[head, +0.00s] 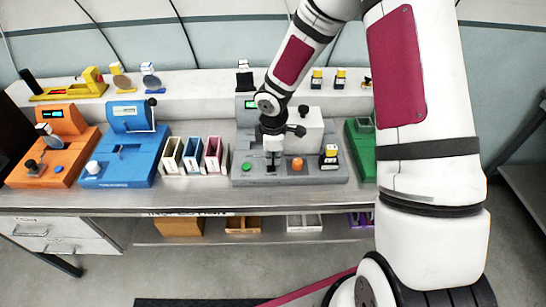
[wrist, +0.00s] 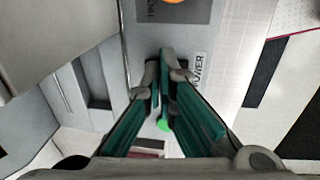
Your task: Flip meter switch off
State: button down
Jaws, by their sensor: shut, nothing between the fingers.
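The grey meter module (head: 310,178) stands on the metal bench in the middle of the head view, with a small green-lit display at its upper left. My gripper (head: 271,166) points down over the front left part of its panel, fingers closed and empty. In the wrist view, my gripper's fingertips (wrist: 167,65) are together beside the POWER label (wrist: 199,70). The switch itself is not clear; the fingers may hide it. I cannot tell whether the fingertips touch the panel. A green round part (wrist: 163,125) shows between the fingers.
An orange button (head: 297,163) and a black-and-yellow piece (head: 329,157) are on the panel to the right of my gripper. Blue (head: 125,170) and orange (head: 50,170) modules stand left, a green module (head: 362,150) right. Several small bins (head: 193,157) stand just left.

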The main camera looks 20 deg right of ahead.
jog(key=shift+w+f, duration=0.1)
jog(key=shift+f, duration=0.25)
jog(key=shift+s+a+f, duration=0.1)
jog(key=shift+s+a, duration=0.15)
jog(key=shift+s, duration=0.7)
